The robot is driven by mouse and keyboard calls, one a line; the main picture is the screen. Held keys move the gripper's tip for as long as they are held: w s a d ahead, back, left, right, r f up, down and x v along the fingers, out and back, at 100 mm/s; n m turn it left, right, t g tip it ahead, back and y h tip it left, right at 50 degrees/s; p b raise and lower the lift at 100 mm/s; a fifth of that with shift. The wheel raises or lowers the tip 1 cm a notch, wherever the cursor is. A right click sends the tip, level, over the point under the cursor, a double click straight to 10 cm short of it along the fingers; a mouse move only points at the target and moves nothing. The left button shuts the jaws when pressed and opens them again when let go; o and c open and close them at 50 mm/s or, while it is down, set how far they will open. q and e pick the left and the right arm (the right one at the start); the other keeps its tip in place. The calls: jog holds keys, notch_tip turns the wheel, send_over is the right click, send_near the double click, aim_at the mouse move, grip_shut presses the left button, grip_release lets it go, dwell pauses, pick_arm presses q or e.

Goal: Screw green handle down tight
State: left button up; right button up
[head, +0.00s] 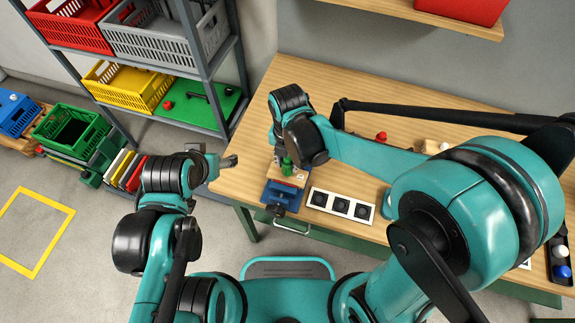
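The green handle (288,166) stands upright on a small wooden block (291,178) in a blue fixture (279,196) at the table's front edge. My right gripper (284,153) points down right above the handle, at or very near its top. My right wrist hides most of its fingers, so I cannot tell if they grip the handle. My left gripper (226,161) is left of the fixture, by the table's left edge, apart from the handle. Its fingers are small and partly hidden, and I see nothing held in it.
A white panel with black round sockets (341,204) lies right of the fixture on the wooden table (262,118). A red knob (381,136) sits behind my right arm. A shelf rack with red, grey and yellow crates (128,87) stands left. The table's back left is clear.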

jog(key=m, duration=0.4)
jog(key=shift+f, duration=0.1)
jog(key=m, duration=0.5)
jog(key=shift+b, duration=0.35)
jog(key=m, duration=0.3)
jog(key=shift+f+m, duration=0.1)
jog(key=shift+m, duration=0.2)
jog(key=m, duration=0.4)
jog(key=shift+m, duration=0.3)
jog(key=o, duration=0.9)
jog(key=shift+o, duration=0.2)
